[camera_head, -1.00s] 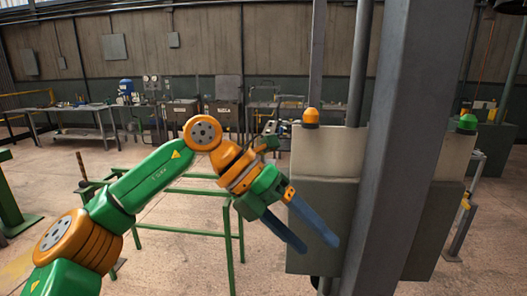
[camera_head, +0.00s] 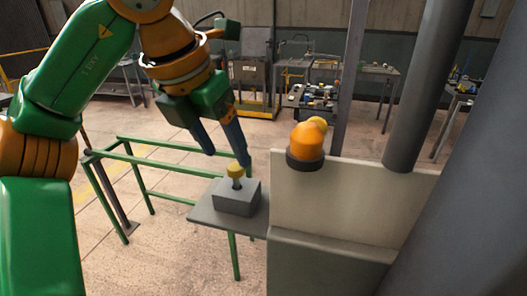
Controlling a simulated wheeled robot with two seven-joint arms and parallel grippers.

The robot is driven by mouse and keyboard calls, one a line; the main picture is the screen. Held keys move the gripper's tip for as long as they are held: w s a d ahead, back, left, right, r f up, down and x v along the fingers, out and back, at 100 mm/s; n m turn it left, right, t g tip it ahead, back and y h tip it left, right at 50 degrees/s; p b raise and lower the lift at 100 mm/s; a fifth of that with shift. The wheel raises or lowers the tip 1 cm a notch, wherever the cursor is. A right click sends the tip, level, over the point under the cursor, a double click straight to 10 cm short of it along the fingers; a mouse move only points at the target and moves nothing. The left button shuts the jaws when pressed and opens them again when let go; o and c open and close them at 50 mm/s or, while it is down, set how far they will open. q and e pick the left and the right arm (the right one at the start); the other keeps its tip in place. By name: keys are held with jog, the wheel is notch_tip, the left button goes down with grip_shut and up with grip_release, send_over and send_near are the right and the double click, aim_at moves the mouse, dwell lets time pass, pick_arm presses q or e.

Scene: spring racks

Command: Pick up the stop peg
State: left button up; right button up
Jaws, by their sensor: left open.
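A peg with a yellow knob (camera_head: 235,170) and a dark shank, which looks like the stop peg, stands upright in a grey block (camera_head: 237,198). The block sits on a small grey shelf (camera_head: 205,212). My left gripper (camera_head: 227,159) is open, its two blue-grey fingers pointing down and to the right. In the picture the fingertips are just above the knob, the right one close beside it. I cannot tell whether a finger touches it. Nothing is between the fingers. My right gripper is not in view.
A pale cabinet (camera_head: 340,200) with an orange dome lamp (camera_head: 306,142) stands right of the shelf. A green frame (camera_head: 150,160) stands left of the shelf. Workbenches line the back.

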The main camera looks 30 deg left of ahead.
aim_at(231, 169)
pick_arm(q)
jog(key=shift+w+b+x, duration=0.2)
jog(key=shift+b+x, duration=0.25)
jog(key=shift+x, duration=0.6)
jog(key=x, duration=0.3)
jog(key=shift+s+f+b, duration=0.3)
jog(key=shift+f+b, duration=0.05)
jog(key=shift+f, duration=0.1)
jog(key=shift+w+f, duration=0.25)
jog(key=shift+w, duration=0.25)
jog(key=shift+s+d+r, duration=0.1)
jog(key=shift+s, duration=0.2)
grip_shut()
jog(key=shift+w, duration=0.1)
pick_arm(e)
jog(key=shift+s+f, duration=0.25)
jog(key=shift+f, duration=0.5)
